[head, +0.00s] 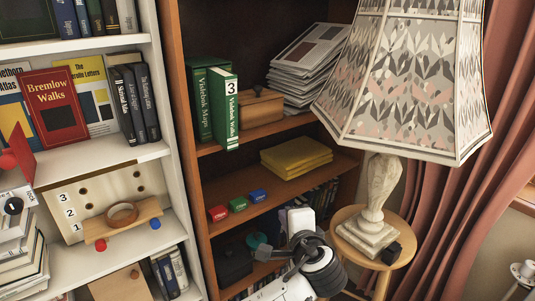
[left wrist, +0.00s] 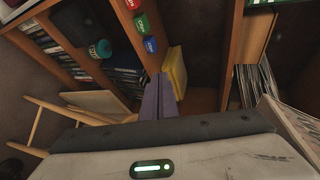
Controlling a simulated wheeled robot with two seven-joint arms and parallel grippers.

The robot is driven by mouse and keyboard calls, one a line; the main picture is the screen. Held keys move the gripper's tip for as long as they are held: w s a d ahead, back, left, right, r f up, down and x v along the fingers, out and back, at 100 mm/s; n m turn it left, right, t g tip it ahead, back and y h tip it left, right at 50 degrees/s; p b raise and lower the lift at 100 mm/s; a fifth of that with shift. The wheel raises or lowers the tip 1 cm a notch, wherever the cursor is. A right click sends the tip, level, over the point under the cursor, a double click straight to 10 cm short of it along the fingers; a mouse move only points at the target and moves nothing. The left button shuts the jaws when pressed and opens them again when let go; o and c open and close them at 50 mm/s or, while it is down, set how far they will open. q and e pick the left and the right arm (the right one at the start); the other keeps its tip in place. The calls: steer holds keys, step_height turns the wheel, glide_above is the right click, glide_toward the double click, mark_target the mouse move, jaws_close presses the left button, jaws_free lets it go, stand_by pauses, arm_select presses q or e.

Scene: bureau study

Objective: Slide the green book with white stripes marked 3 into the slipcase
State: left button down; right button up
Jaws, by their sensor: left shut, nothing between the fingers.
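The green book with a white spine band marked 3 (head: 226,112) stands upright on the upper shelf of the brown bookcase in the head view. It juts forward beside a green volume labelled Maps (head: 200,108). A green casing shows behind and above them; I take it for the slipcase (head: 206,63), but how far the book is inside it I cannot tell. My left gripper (head: 268,252) is low in front of the bookcase, below and apart from the book. Its fingers are together and empty in the left wrist view (left wrist: 160,88). My right gripper is out of view.
A wooden box (head: 260,108) and stacked papers (head: 307,60) sit right of the book. Yellow books (head: 297,156) and red, green and blue blocks (head: 238,204) lie on the shelf below. A lamp (head: 400,90) on a round stool (head: 384,258) crowds the right side.

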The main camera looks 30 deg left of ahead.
arm_select(q)
step_height(320, 180, up, 13)
steer(key=a+n+g+y, duration=0.1)
steer(key=a+n+y, duration=0.1)
steer(key=y, duration=0.2)
steer(key=n+g+y, duration=0.2)
steer(key=n+y, duration=0.1)
glide_toward(232, 118)
steer(key=b+x, duration=0.2)
steer(key=shift+w+a, duration=0.2)
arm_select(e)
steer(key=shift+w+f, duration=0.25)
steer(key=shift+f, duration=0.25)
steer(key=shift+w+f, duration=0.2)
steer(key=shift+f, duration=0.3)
arm_select(q)
steer(key=shift+x, duration=2.2)
steer(key=shift+w+a, duration=0.15)
steer(key=shift+a, duration=0.25)
steer(key=shift+x, duration=3.35)
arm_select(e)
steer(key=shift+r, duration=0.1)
arm_select(q)
steer(key=shift+r, duration=0.1)
